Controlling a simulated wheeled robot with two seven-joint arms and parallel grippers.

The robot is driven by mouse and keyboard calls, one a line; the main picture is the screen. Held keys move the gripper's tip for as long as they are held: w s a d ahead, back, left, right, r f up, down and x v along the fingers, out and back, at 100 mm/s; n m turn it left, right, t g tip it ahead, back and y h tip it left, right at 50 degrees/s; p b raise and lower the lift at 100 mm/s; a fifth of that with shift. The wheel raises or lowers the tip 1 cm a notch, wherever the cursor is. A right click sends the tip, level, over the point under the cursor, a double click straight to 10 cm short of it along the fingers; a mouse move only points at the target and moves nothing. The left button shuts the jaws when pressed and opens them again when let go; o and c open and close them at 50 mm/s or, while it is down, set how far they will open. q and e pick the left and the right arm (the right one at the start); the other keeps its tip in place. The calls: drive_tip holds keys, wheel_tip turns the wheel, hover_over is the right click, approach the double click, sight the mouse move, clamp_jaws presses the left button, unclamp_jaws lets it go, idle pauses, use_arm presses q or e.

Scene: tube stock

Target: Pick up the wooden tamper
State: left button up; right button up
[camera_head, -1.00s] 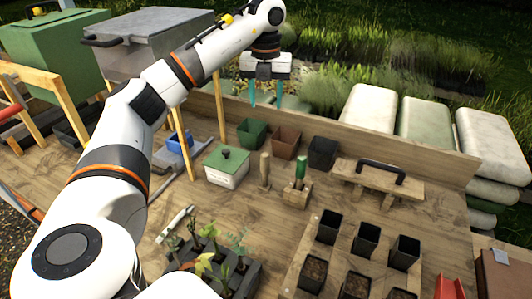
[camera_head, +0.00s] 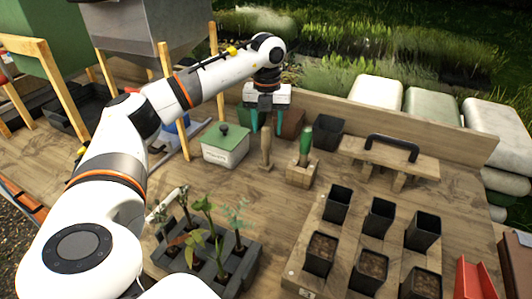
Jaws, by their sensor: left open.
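The wooden tamper (camera_head: 266,150) stands upright on the bench, a slim light-wood handle on a small foot. My left gripper (camera_head: 267,124) points down with its two teal fingers apart. In the picture one finger is on each side of the tamper's upper end. Whether the fingers are level with it in depth or a little behind it, I cannot tell. Nothing is held between them. My right gripper is not in view.
A wooden block with a green-handled tool (camera_head: 304,158) stands close right of the tamper; a white box with green lid (camera_head: 225,144) is close left. Behind are a dark pot (camera_head: 328,132) and a brown pot (camera_head: 292,124). Seedlings stand in front.

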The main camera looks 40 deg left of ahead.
sight(266, 139)
use_arm(q)
drive_tip(key=shift+a+f+p, duration=0.15)
drive_tip(key=shift+f+p, duration=0.45)
drive_tip(key=shift+f, duration=2.1)
clamp_jaws()
